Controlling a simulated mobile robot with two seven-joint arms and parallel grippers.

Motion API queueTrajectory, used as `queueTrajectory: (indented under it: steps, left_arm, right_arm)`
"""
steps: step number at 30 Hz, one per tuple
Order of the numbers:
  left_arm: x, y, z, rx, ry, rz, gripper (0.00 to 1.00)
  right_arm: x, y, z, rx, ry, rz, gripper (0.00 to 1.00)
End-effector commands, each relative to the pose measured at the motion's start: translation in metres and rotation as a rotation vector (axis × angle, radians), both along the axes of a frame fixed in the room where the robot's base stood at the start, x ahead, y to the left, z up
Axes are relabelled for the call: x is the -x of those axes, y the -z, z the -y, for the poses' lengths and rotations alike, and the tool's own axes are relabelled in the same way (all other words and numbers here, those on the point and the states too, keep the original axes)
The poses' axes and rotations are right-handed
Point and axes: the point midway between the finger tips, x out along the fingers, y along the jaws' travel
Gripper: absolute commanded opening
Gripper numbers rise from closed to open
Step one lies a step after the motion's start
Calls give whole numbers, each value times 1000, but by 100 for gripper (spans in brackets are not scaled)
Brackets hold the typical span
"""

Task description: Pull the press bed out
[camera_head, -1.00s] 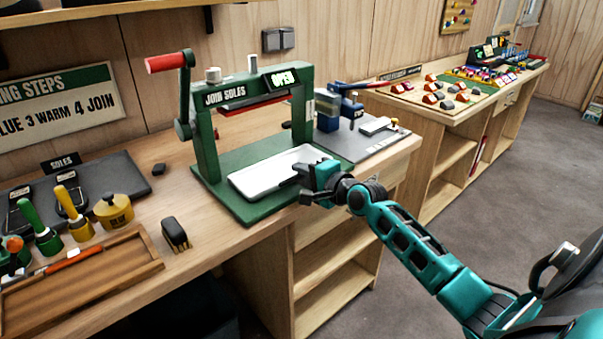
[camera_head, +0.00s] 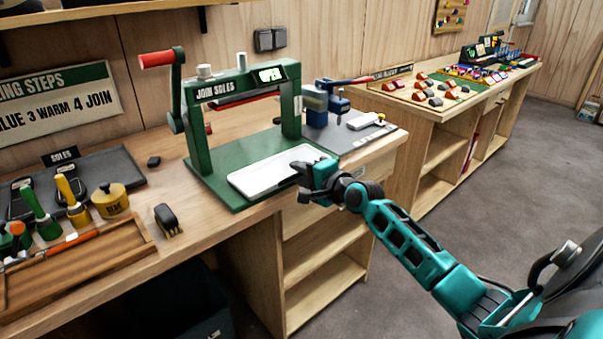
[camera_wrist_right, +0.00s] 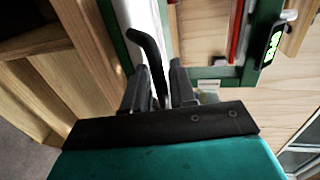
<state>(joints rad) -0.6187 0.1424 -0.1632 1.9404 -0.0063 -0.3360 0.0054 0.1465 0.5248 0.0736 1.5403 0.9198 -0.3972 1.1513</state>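The press bed (camera_head: 262,178) is a pale flat tray on the green base of the sole press (camera_head: 206,165). Its right end reaches close to the base's front right edge. The press frame stands over the bed, with a lit "OPEN" sign and a clear gap below its red bar. My right gripper (camera_head: 305,178) is at the bed's right end. In the right wrist view, a black bent handle (camera_wrist_right: 150,52) on the bed lies between the fingers of my right gripper (camera_wrist_right: 157,85), which look closed around it. My left gripper is out of view.
The crank lever (camera_head: 157,60) with a red grip is at the press's left. A wooden tray (camera_head: 140,243) with tools, a black brush (camera_head: 167,219) and a yellow glue pot (camera_head: 109,200) lie left. Beyond the bench's right edge is open floor (camera_head: 490,180).

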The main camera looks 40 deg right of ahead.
Motion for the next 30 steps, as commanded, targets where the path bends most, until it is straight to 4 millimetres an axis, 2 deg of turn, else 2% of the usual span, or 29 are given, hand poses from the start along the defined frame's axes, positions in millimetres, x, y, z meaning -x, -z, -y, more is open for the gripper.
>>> queueTrajectory:
  steps: [3,14,17,30]
  left_arm:
    - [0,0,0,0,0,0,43]
    - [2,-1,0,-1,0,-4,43]
    - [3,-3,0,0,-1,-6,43]
    - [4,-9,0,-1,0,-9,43]
  right_arm:
    - [0,0,0,0,0,0,36]
    - [7,-2,1,0,1,1,36]
    - [19,-4,2,0,0,-1,36]
    - [95,-19,8,1,0,-2,36]
